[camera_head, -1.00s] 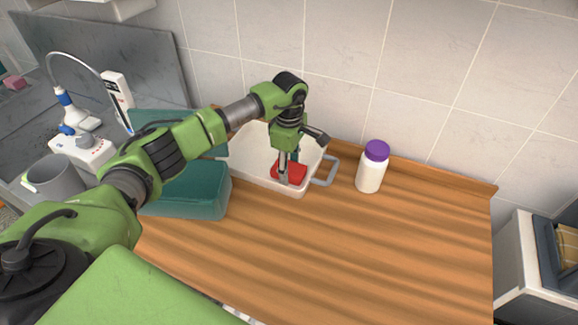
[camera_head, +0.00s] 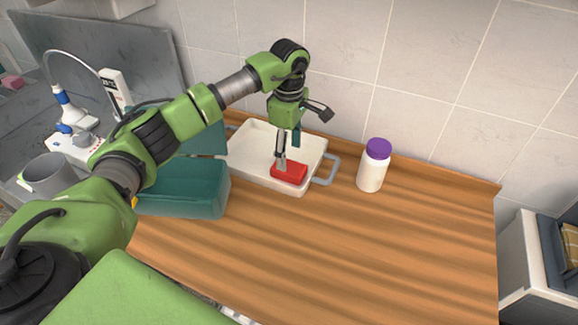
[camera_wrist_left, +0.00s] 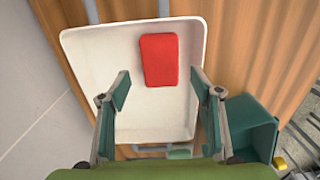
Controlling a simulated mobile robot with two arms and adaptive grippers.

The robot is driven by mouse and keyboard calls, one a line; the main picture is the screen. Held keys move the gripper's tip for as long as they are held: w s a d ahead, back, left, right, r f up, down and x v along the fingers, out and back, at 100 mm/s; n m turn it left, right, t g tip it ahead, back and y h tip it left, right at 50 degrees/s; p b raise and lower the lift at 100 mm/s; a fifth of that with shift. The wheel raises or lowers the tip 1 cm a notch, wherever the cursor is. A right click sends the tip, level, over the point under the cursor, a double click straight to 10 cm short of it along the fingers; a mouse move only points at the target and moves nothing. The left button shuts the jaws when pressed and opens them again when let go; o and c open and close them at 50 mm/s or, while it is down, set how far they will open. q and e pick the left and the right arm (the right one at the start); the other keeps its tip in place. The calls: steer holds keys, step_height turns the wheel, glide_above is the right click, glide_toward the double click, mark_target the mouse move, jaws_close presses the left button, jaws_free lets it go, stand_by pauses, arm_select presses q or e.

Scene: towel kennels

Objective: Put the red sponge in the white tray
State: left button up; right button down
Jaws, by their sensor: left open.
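The red sponge (camera_head: 289,173) lies in the white tray (camera_head: 256,147), near the tray's front right corner. In the left wrist view the red sponge (camera_wrist_left: 158,60) lies flat inside the white tray (camera_wrist_left: 98,60), apart from the fingers. My left gripper (camera_head: 287,160) is above the tray, with one finger in front of part of the sponge in the head view. In the wrist view my left gripper (camera_wrist_left: 162,92) is open and empty, its fingers spread wide. My right gripper is not in view.
A white bottle with a purple lid (camera_head: 372,166) stands right of the tray's grey handle (camera_head: 327,170). An open teal box (camera_head: 185,190) stands left of the tray. A grey cup (camera_head: 48,175) is at the far left. The wooden counter's front and right are clear.

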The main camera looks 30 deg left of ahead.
mark_target(289, 167)
arm_select(q)
step_height(289, 167, up, 6)
steer(key=shift+f+b, duration=0.1)
steer(key=shift+b, duration=0.4)
